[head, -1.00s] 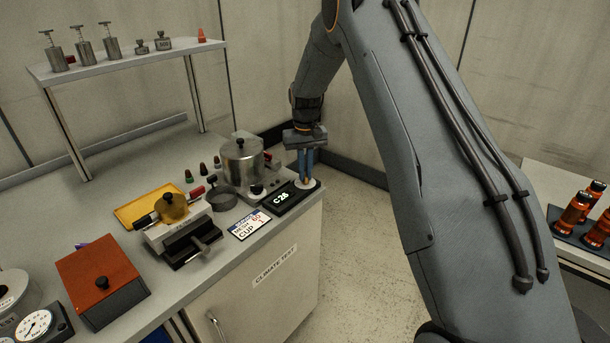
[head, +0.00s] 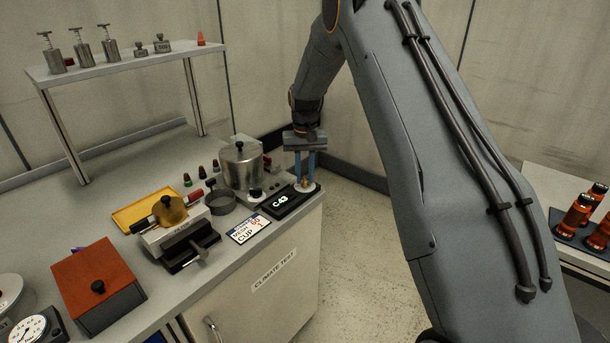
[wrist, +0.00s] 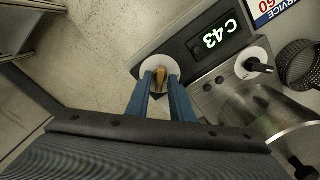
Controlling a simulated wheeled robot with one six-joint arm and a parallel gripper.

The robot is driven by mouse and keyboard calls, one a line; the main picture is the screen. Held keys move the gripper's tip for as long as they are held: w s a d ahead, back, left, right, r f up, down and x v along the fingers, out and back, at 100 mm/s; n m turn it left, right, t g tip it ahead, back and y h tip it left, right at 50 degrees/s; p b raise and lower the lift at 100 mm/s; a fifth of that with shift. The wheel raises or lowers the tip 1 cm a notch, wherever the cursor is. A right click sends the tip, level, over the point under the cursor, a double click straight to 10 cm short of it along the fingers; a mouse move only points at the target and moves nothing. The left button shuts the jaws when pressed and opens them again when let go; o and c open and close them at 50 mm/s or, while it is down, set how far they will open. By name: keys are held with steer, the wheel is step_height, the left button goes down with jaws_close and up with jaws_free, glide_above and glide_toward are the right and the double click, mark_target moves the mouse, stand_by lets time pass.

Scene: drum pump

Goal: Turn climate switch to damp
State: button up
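The climate switch is a small brass knob (head: 305,183) on a white round dial (head: 314,188), at the right end of the black display box (head: 285,209) that reads C43. In the wrist view, the brass knob (wrist: 161,77) sits on the white dial (wrist: 150,64). My gripper (head: 305,178) points down over it, its two blue fingers apart, one on each side of the knob. The wrist view shows my gripper (wrist: 160,80) with a gap between the fingers. The dial's markings are not readable, so I cannot tell the setting.
A metal pot (head: 241,164) stands left of the display, with a second black knob (head: 255,193) before it. A mesh cup (head: 221,201) and a label card (head: 249,228) lie nearby. The bench's right edge is close; open floor (head: 350,235) lies beyond.

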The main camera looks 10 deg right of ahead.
mark_target(305, 179)
steer(key=shift+o, duration=0.4)
steer(key=shift+r+b, duration=1.25)
steer(key=shift+r, duration=2.7)
steer(key=shift+s, duration=0.1)
